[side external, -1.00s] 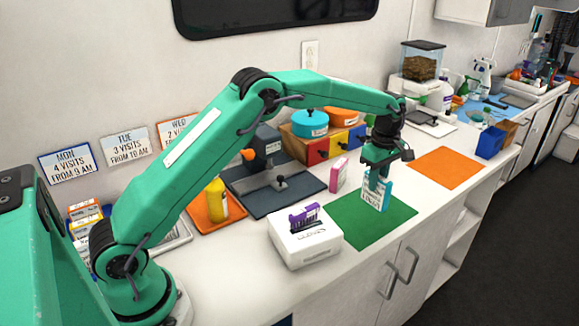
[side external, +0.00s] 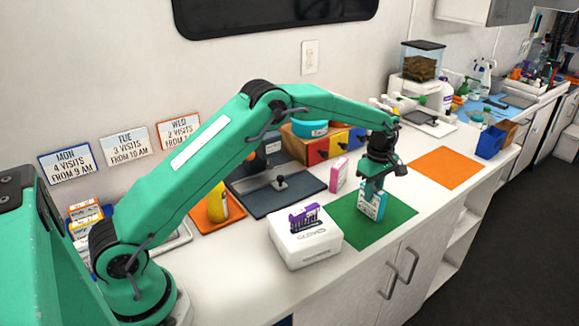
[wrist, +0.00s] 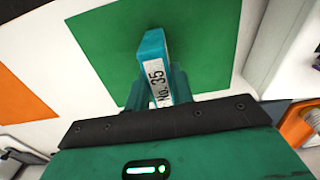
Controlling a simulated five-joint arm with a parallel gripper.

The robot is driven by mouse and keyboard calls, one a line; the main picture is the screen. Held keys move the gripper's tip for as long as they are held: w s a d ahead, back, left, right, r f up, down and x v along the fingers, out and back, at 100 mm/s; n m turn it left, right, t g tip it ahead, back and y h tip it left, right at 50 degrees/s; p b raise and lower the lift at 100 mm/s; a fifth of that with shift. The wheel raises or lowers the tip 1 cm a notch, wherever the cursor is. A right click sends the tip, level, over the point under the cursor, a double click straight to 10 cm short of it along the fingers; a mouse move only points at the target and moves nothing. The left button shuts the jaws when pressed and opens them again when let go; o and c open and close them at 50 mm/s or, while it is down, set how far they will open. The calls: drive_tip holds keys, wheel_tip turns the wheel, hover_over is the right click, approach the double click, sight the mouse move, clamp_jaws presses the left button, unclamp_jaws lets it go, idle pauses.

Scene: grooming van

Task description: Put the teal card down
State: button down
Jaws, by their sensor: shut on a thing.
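The teal card (side external: 373,206) is a small upright teal block with a white printed face. My gripper (side external: 371,188) is shut on its upper part and points down at it. The card is over the middle of the green mat (side external: 394,218), its lower end at or close to the mat; I cannot tell whether it touches. In the wrist view the teal card (wrist: 153,65) stands between the fingers (wrist: 153,92), its label reading "No. 35", with the green mat (wrist: 205,45) behind it.
An orange mat (side external: 442,167) lies clear to the right. A dark grey mat (side external: 262,195) is behind left.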

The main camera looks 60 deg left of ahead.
drive_tip(key=c, duration=1.2)
unclamp_jaws()
drive_tip(key=shift+f, duration=0.15)
wheel_tip(320, 180, up, 12)
drive_tip(key=shift+r, duration=0.2)
drive_tip(key=shift+s+r, duration=0.1)
